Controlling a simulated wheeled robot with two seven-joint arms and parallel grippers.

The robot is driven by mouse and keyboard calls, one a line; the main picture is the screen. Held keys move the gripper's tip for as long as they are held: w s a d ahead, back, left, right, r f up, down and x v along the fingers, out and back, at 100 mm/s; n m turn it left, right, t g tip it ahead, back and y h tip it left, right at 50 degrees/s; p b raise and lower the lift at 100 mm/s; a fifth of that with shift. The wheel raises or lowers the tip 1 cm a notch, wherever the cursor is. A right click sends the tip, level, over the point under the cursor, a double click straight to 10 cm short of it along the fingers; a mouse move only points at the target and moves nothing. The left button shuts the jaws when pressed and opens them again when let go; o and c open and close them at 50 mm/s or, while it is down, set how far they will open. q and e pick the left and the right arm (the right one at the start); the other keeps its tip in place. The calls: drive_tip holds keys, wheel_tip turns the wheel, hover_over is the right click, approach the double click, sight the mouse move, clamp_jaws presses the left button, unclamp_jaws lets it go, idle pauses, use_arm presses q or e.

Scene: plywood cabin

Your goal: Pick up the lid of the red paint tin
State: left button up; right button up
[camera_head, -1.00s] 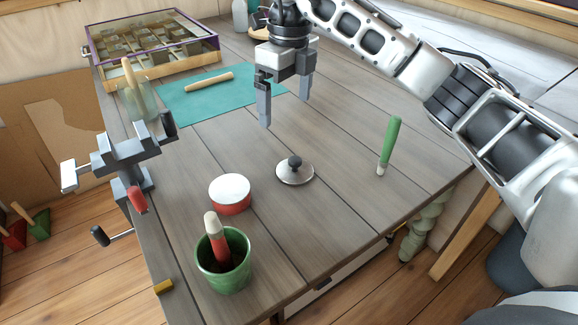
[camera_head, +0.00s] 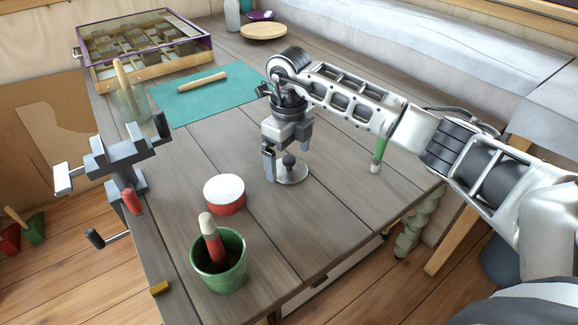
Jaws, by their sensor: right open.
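A round silvery lid (camera_head: 292,175) with a dark knob (camera_head: 289,160) lies flat on the grey plank table, apart from the red tin. The red tin (camera_head: 224,204) stands to its left, with a pale white top; I cannot tell whether that is paint or a cover. My right gripper (camera_head: 286,161) is open and points down over the lid. Its near finger is just left of the knob; the other finger is partly hidden behind the hand. I cannot tell whether either touches the knob. My left gripper is not in view.
A green pot (camera_head: 219,275) with a red-handled tool stands in front of the tin. A grey vise (camera_head: 122,170) is at the left edge. A green-handled tool (camera_head: 379,153) stands right of the lid, partly behind my arm. A teal mat (camera_head: 205,98) lies behind.

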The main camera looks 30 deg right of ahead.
drive_tip(key=shift+f, duration=0.95)
drive_tip(key=shift+c, duration=0.4)
drive_tip(key=c, duration=1)
drive_tip(key=shift+r, duration=0.1)
